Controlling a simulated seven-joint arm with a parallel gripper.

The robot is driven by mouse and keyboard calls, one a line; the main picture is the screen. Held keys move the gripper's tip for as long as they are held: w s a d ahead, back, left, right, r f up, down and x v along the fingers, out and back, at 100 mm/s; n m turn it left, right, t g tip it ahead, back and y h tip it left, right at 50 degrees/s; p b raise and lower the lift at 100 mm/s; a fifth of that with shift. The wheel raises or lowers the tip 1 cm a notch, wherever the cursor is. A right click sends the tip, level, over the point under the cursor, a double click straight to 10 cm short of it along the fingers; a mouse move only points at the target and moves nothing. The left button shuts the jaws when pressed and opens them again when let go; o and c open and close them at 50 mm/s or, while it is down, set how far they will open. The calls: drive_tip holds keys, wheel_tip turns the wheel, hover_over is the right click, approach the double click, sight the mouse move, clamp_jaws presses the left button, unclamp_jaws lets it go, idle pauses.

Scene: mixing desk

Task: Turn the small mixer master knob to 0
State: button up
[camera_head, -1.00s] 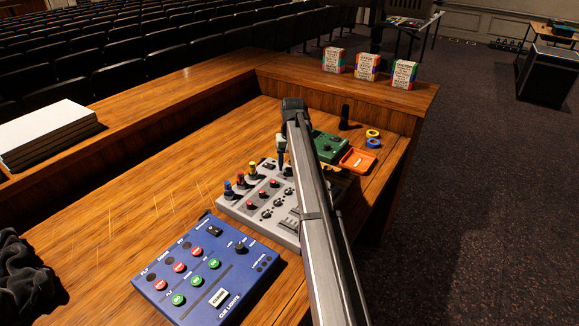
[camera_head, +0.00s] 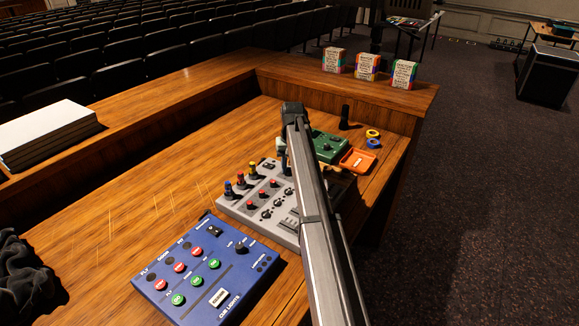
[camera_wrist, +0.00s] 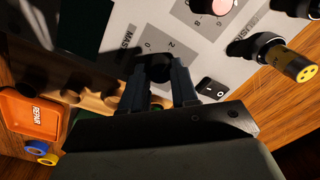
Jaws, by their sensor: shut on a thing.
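The grey mixer (camera_head: 246,207) lies on the wooden desk, partly hidden by my arm in the head view. In the wrist view its light panel (camera_wrist: 205,52) shows the black master knob (camera_wrist: 154,66), beside the lettering MASTER. The printed numbers 0 and 2 show next to the knob. My gripper (camera_wrist: 160,78) is shut on this knob, with one finger on each side. The knob's pointer cannot be made out. In the head view the fingers are mostly hidden behind my arm.
A yellow-capped connector (camera_wrist: 298,68) stands out of the mixer near my gripper, and a rocker switch (camera_wrist: 211,88) is close by. A green box (camera_head: 327,146) and an orange tray (camera_head: 357,160) lie beyond. A blue cue-light box (camera_head: 215,270) lies in front.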

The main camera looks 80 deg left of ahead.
clamp_jaws()
drive_tip(key=shift+n, duration=0.3)
drive_tip(key=n, duration=0.5)
drive_tip(key=shift+s, duration=0.1)
drive_tip(key=n, duration=0.6)
drive_tip(key=shift+n+h, duration=0.3)
drive_tip(key=o, duration=0.9)
unclamp_jaws()
